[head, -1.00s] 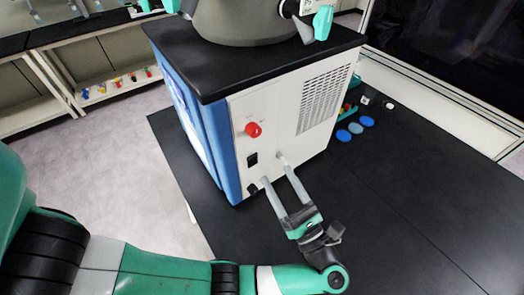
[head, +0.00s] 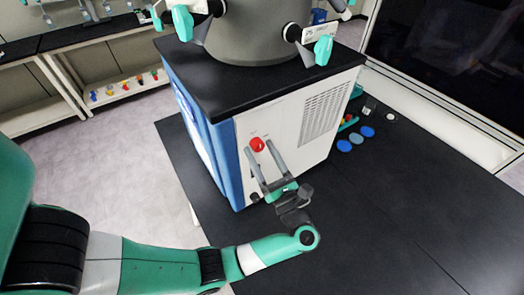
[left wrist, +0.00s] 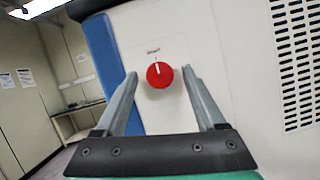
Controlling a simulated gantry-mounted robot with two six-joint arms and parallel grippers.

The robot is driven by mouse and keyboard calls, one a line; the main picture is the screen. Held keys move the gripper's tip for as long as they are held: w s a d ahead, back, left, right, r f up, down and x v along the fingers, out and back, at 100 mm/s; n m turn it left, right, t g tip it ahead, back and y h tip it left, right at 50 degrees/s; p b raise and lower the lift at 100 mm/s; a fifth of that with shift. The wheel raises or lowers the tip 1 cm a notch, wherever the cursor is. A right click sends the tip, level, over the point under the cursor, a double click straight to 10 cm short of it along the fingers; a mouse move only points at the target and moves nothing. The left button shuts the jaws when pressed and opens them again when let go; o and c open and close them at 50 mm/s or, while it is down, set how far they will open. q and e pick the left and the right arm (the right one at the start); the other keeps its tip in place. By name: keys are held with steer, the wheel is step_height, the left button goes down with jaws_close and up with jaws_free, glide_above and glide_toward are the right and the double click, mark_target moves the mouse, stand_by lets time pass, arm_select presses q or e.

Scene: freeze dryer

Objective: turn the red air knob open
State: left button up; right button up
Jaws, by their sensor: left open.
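The red air knob (head: 257,144) is on the white side panel of the freeze dryer (head: 285,115). In the left wrist view the knob (left wrist: 160,75) shows a white mark pointing up, slightly left, under a small printed label. My left gripper (head: 257,145) is open, its two grey fingers pointing at the panel. In the left wrist view its fingertips (left wrist: 160,74) lie to the left and right of the knob, with a gap on both sides. I cannot tell how far the tips are from the panel. My right gripper is not in view.
The freeze dryer stands on a black table (head: 400,220). Blue discs (head: 344,145) lie to its right. A grey vessel with teal-handled valves (head: 324,50) sits on top. A vent grille (left wrist: 298,60) is right of the knob. A shelf (head: 125,90) with small coloured items is behind left.

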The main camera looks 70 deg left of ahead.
arm_select(q)
jaws_close()
steer(key=shift+m, duration=0.5)
steer(key=m+t, duration=0.1)
steer(key=m+t+p, duration=0.1)
steer(key=shift+s+r+m+p, duration=0.15)
steer(key=shift+m+p, duration=0.15)
steer(key=m+p, duration=0.1)
steer(key=m, duration=0.1)
steer(key=m+t+p, duration=0.1)
steer(key=shift+d+r+m+t+h, duration=0.1)
steer(key=shift+r+m+t+h, duration=0.1)
steer(key=shift+m+t+h, duration=0.15)
steer(key=m+h+p, duration=0.1)
steer(key=m+p, duration=0.3)
steer(key=m+t+h+p, duration=0.1)
steer(key=m+p, duration=0.3)
steer(key=p, duration=0.1)
steer(key=r+m+t+h+p, duration=0.1)
steer(key=m+h+p, duration=0.1)
steer(key=m+p, duration=0.2)
steer(key=shift+s+m+t+p, duration=0.2)
steer(key=shift+m+t+p, duration=0.05)
steer(key=shift+p, duration=0.4)
steer(key=shift+f+m+h+p, duration=0.25)
steer(key=shift+m+p, duration=0.45)
steer(key=shift+p, duration=0.2)
